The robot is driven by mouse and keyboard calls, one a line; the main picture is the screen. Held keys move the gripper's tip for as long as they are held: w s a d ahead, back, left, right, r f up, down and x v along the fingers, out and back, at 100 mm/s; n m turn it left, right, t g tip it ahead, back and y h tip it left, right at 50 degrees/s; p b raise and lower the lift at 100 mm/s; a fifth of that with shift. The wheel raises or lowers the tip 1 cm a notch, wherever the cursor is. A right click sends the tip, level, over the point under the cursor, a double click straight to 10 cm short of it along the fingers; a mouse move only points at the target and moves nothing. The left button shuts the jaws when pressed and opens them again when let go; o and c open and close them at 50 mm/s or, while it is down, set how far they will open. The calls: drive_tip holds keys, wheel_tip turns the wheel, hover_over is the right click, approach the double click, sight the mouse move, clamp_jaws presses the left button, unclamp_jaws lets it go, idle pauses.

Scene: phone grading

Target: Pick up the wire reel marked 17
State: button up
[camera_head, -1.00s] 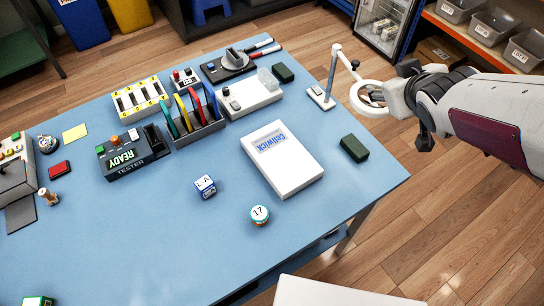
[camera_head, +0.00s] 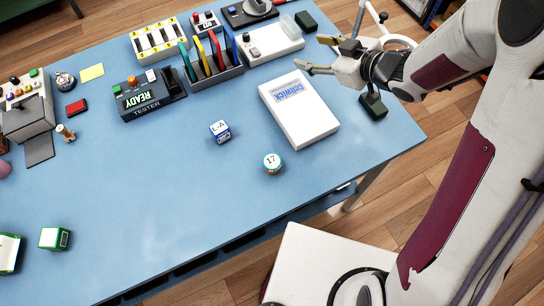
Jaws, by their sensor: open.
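The wire reel marked 17 (camera_head: 272,163) stands on the blue table near its front right edge. It is small and round, with a white top showing 17 and a teal and orange side. My gripper (camera_head: 305,53) is open and empty, with its fingers pointing left. In the picture it shows above the white Cellwick box, up and to the right of the reel and well apart from it. Nothing hides the reel.
The white Cellwick box (camera_head: 299,112) lies between my gripper and the reel in the picture. A blue and white L-A cube (camera_head: 220,131) sits left of the reel. A dark green block (camera_head: 373,106) is at the right edge. The table (camera_head: 160,220) is clear around the reel's left.

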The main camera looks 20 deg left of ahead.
sight(273, 161)
drive_tip(key=s+f+n+g, duration=0.1)
drive_tip(key=s+f, duration=0.1)
drive_tip(key=s+a+f+n+g+y, duration=0.1)
drive_tip(key=s+f+g, duration=0.1)
drive_tip(key=s, duration=0.1)
drive_tip(key=s+f+n+g, duration=0.1)
drive_tip(key=s+f, duration=0.1)
drive_tip(key=shift+s+a+f+n+g+y, duration=0.25)
drive_tip(key=shift+s+n+g+y, duration=0.05)
drive_tip(key=shift+s+g, duration=0.1)
drive_tip(key=s+d+f+n+g, duration=0.1)
drive_tip(key=s+g, duration=0.1)
drive_tip(key=s, duration=0.2)
drive_tip(key=s+d+f+n+g, duration=0.1)
drive_tip(key=s+d+f+g, duration=0.1)
drive_tip(key=s, duration=0.2)
drive_tip(key=s+d+f+n+g, duration=0.1)
drive_tip(key=s+n+g, duration=0.1)
drive_tip(key=s, duration=0.2)
drive_tip(key=shift+s+d+f+g, duration=0.1)
drive_tip(key=shift+d+f+g, duration=0.2)
drive_tip(key=shift+d+f, duration=0.05)
drive_tip(key=shift+s+d+f+g, duration=0.1)
drive_tip(key=shift+s+d+g, duration=0.2)
drive_tip(key=shift+s, duration=0.25)
drive_tip(key=shift+a, duration=0.15)
drive_tip(key=shift+x, duration=1.2)
